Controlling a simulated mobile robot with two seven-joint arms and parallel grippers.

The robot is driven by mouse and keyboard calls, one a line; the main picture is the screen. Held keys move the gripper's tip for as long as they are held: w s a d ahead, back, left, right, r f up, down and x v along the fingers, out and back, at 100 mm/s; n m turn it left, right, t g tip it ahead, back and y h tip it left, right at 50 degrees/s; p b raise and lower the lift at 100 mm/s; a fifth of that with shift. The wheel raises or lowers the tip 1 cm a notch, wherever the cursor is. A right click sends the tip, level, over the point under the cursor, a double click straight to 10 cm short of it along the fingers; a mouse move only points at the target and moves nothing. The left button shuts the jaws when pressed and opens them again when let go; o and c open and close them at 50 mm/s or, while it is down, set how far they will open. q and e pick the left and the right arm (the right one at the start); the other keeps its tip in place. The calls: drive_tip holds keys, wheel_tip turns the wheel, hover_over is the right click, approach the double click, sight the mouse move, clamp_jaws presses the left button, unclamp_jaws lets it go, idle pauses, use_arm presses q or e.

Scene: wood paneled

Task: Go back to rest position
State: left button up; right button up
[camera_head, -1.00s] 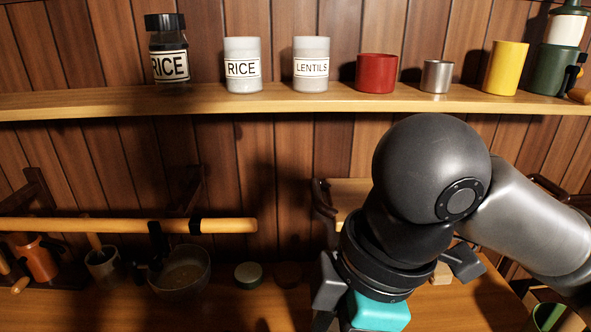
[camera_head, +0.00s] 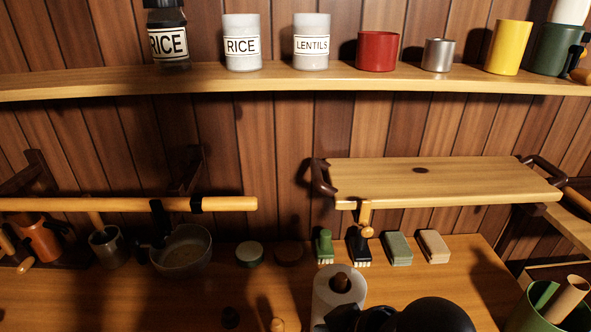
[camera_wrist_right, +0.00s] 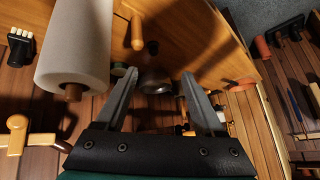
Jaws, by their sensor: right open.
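My right gripper (camera_wrist_right: 164,98) is open in the right wrist view, with its two fingers spread apart and nothing between them. Beyond the fingers lie the wooden counter and a grey bowl (camera_wrist_right: 155,82). In the head view only a dark rounded part of my right arm shows at the bottom edge, in front of the counter (camera_head: 130,295); the right gripper itself cannot be made out there. My left gripper is in neither view.
A paper towel roll (camera_head: 338,296) stands close to my right arm, also large in the wrist view (camera_wrist_right: 75,45). Brushes and sponges (camera_head: 398,248) line the counter's back below a small wooden shelf (camera_head: 440,180). A long shelf (camera_head: 300,78) holds jars and cups.

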drive_tip(key=s+d+f+m+g+h, duration=0.1)
drive_tip(key=s+d+f+m+h, duration=0.5)
drive_tip(key=s+d+f, duration=0.55)
wheel_tip(320, 180, down, 30)
drive_tip(key=d+g+b, duration=0.1)
drive_tip(key=d+b, duration=0.1)
drive_tip(key=b, duration=0.6)
drive_tip(key=s+d+f+b, duration=0.1)
drive_tip(key=s+f+b, duration=0.2)
drive_tip(key=s+f, duration=0.4)
drive_tip(key=s+d+f+g+b, duration=0.1)
drive_tip(key=s+f+b, duration=0.3)
drive_tip(key=s+f, duration=0.4)
wheel_tip(320, 180, down, 6)
drive_tip(key=shift+s+d+f+n+g, duration=0.2)
drive_tip(key=shift+d+n+g, duration=0.15)
drive_tip(key=shift+d, duration=0.2)
